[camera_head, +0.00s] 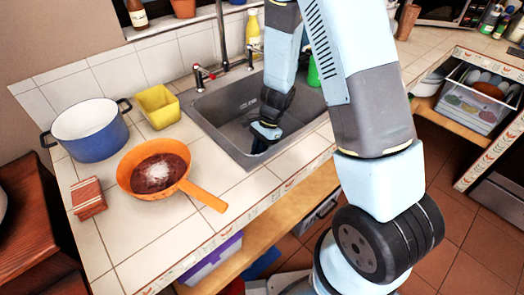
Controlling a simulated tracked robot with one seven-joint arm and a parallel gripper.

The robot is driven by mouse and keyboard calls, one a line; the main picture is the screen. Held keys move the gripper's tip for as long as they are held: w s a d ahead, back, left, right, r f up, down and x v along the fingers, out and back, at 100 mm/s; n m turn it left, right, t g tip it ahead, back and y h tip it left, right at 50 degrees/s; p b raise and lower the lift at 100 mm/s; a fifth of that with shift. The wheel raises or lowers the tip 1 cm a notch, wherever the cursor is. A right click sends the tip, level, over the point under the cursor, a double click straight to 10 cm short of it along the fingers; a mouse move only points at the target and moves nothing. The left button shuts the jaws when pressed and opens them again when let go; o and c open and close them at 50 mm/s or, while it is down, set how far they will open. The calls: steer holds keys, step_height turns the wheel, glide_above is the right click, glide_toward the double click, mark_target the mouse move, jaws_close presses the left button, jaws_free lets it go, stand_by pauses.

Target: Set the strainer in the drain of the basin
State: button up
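The grey metal basin (215,112) is set into the tiled counter. My gripper (262,138) points down inside it, low and near its front wall. Dark parts show at the fingertips, but I cannot tell whether the fingers are open, shut or holding something. I cannot make out the strainer or the drain; my gripper and arm cover part of the basin.
A tap with red handles (203,76) stands behind the basin. Left of it are a yellow container (158,106), a blue pot (90,130) and an orange pan (190,187), its handle toward the front edge. A yellow bottle (253,30) stands behind.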

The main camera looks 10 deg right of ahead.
steer(key=o, duration=0.3)
steer(key=v, duration=1.2)
steer(key=s+d+r+n+t, duration=0.2)
steer(key=s+d+r+n, duration=0.1)
steer(key=r, duration=0.6)
steer(key=s+d+r+n+t, duration=0.1)
steer(key=s+d+r+n, duration=0.2)
steer(key=r, duration=0.5)
steer(key=s+d+r+n+t+h, duration=0.3)
steer(key=s+d+r+n+t, duration=0.2)
steer(key=s+r, duration=0.6)
steer(key=s+d, duration=0.2)
steer(key=shift+s+h, duration=0.3)
